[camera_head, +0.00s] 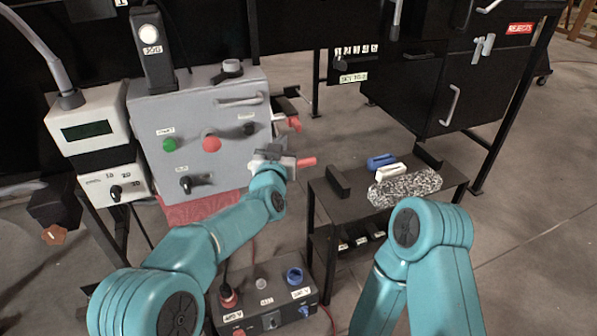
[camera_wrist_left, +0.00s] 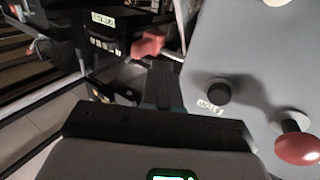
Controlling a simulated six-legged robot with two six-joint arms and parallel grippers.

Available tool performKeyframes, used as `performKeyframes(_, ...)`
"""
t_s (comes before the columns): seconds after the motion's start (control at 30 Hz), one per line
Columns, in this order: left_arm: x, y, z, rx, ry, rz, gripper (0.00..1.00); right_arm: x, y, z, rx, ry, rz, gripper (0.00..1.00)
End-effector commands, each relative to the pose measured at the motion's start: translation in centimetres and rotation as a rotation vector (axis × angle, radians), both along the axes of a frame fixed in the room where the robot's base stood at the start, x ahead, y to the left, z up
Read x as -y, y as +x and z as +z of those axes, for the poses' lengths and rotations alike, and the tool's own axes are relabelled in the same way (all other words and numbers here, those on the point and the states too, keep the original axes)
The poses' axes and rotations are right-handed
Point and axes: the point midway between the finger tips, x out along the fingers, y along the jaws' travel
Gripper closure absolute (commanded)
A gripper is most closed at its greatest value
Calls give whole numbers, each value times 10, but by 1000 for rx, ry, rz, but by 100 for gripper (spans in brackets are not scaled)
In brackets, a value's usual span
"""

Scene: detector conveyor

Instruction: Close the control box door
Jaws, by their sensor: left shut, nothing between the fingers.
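The grey control box (camera_head: 200,115) stands at the left in the head view. Its front carries a green button, a red mushroom button (camera_head: 211,143), black knobs and a bar handle (camera_head: 240,101). Two red-ended latches stick out at its right side, the upper latch (camera_head: 293,123) and the lower latch (camera_head: 306,162). My left gripper (camera_head: 268,158) is shut and empty at the front's lower right edge. In the left wrist view the grey front (camera_wrist_left: 235,60) fills the right, with a red latch (camera_wrist_left: 147,46) beyond its edge. I cannot tell whether gripper and panel touch, or how far the door stands open.
A small black table (camera_head: 340,205) with a speckled roll (camera_head: 405,187) and blue and white pieces stands right of the box. A low button box (camera_head: 265,305) is below. My right arm comes up at the lower right; its gripper is out of view. Black cabinets (camera_head: 470,85) stand behind.

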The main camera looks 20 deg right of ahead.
Motion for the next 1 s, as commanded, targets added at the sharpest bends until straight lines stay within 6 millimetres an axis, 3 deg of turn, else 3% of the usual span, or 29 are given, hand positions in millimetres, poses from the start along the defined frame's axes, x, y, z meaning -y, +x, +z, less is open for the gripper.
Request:
performKeyframes(0.5, 4, -77, 0, -2, 1, -3, 100, 0, 0, 2, 0, 0, 1, 47)
performKeyframes(0.77, 4, -94, -1, -1, 0, 0, 100, 0, 0, 3, 0, 0, 1, 47)
performKeyframes(0.87, -9, -86, -6, -9, 1, 23, 100, 0, 0, 2, 0, 0, 1, 47)
performKeyframes(0.97, -49, -62, -22, -37, 2, 94, 100, 0, 0, 2, 0, 0, 1, 47)
performKeyframes(1.0, -73, -50, -35, -59, 6, 132, 100, 0, 0, 2, 0, 0, 1, 47)
